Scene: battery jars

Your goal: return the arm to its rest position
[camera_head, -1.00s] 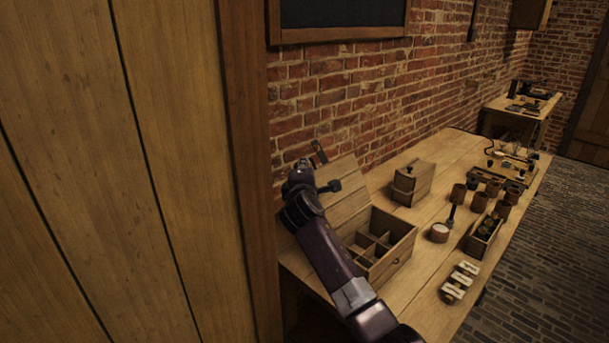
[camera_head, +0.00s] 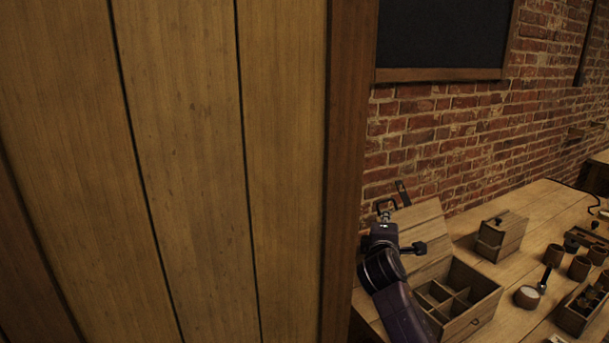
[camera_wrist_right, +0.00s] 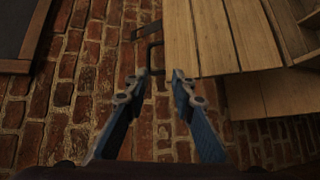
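My right arm comes in from the bottom in the head view, and its dark gripper (camera_head: 386,208) is raised beside the open lid of a wooden box, near the brick wall. In the right wrist view the two blue fingers (camera_wrist_right: 158,80) are apart with nothing between them. Bricks show beyond them. My left gripper is not in view.
The open compartment box (camera_head: 478,318) stands on the table (camera_head: 545,200) close to the arm. A tall wooden panel (camera_head: 180,150) fills the left.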

